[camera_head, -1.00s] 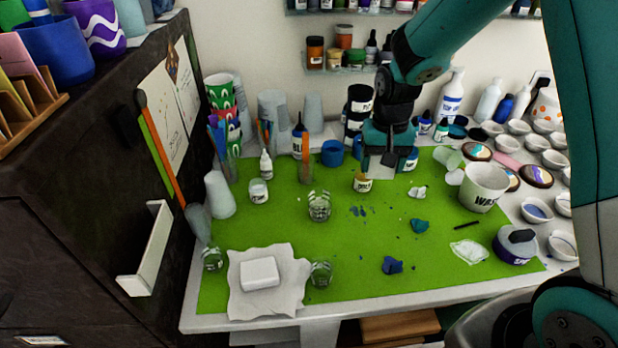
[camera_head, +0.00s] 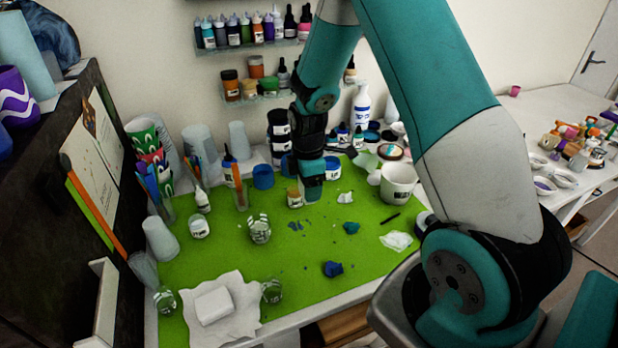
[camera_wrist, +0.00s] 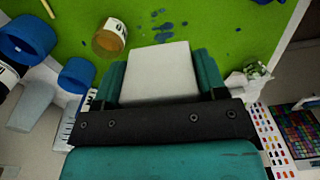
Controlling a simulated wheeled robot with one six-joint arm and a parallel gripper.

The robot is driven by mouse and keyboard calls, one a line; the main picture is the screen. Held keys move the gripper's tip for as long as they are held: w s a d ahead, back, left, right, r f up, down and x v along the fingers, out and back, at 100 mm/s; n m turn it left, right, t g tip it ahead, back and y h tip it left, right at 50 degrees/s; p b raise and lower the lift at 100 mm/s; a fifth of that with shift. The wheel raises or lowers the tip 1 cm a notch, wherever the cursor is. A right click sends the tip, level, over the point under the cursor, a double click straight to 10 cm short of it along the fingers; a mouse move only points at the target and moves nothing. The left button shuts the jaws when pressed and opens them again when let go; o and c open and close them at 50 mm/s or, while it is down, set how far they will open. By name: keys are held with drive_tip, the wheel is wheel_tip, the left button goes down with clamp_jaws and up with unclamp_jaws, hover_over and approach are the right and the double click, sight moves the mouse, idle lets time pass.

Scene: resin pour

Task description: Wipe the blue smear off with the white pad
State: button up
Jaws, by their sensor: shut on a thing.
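My gripper (camera_head: 311,190) is over the back middle of the green mat, just right of a small amber jar. In the wrist view its two teal fingers (camera_wrist: 160,78) are shut on a pale white pad (camera_wrist: 165,65). The pad is mostly hidden in the head view. The blue smear (camera_head: 295,226) is a cluster of small blue spots on the mat, in front of the gripper. It also shows beyond the pad's edge in the wrist view (camera_wrist: 163,27). Whether the pad touches the mat cannot be told.
The amber jar (camera_head: 294,197) stands close to my gripper. A glass jar (camera_head: 260,230) is left of the smear. Blue (camera_head: 333,269) and teal (camera_head: 351,228) lumps lie to the right. Another white block (camera_head: 214,305) rests on crumpled paper (camera_head: 243,322). Cups and bottles crowd the back.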

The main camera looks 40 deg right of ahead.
drive_tip(key=shift+s+d+f+n, duration=0.1)
drive_tip(key=shift+d+f+n, duration=0.1)
drive_tip(key=shift+n, duration=0.2)
wheel_tip(320, 180, down, 5)
drive_tip(key=b, duration=0.4)
drive_tip(key=shift+r, duration=0.1)
drive_tip(key=shift+a+r, duration=0.1)
drive_tip(key=shift+r, duration=0.05)
